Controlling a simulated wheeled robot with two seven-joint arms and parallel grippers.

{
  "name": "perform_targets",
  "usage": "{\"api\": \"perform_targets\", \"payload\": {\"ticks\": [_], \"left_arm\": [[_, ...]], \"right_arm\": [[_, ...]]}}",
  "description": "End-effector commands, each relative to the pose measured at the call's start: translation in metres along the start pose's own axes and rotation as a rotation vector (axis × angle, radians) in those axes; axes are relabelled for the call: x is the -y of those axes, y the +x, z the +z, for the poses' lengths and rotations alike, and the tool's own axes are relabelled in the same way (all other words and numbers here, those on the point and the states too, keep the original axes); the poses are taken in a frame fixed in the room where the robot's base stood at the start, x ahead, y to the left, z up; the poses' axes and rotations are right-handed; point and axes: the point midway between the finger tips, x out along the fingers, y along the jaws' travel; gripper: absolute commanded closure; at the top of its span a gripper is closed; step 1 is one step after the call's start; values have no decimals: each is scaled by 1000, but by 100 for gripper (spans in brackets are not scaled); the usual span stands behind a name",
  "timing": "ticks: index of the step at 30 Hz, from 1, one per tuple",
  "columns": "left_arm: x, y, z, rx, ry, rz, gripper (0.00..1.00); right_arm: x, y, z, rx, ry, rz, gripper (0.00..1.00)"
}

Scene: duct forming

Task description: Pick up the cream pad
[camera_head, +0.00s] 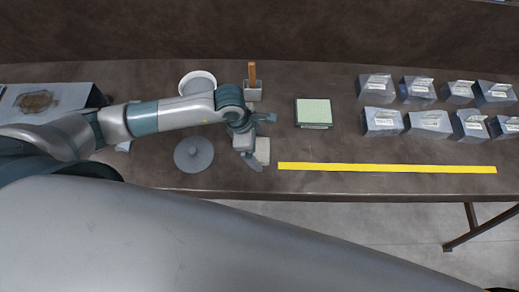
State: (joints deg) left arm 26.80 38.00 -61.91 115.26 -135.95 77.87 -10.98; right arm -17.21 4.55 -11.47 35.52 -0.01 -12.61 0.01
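The cream pad (262,150) is a small pale block near the front of the table, just right of the grey round lid. My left gripper (259,139) comes in from the left and is over the pad. Its two fingers are spread apart, one toward the back and one toward the front, and the front finger overlaps the pad in the picture. The gripper hides the pad's left part. I cannot tell whether it touches the pad. My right gripper is out of view.
A grey round lid (194,154), a white bowl (196,80) and a holder with a wooden handle (252,75) are close to my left arm. A green-topped block (313,112) stands right, before several grey metal pieces (428,123). A yellow strip (387,168) lies along the front edge.

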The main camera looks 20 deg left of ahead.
Motion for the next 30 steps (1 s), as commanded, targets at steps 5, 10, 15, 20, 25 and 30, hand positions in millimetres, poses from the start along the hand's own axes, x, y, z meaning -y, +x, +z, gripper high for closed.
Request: {"api": "perform_targets", "payload": {"ticks": [5,10,15,20,25,30], "left_arm": [[0,0,0,0,0,0,52],[0,0,0,0,0,0,53],[0,-1,0,0,0,1,53],[-1,-8,3,3,0,3,53],[-2,-26,9,5,3,4,53],[18,-45,23,6,7,0,53]], "right_arm": [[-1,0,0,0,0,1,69],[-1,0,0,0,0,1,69],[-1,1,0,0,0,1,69],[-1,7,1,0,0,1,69],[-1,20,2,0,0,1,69],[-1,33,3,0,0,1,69]]}}
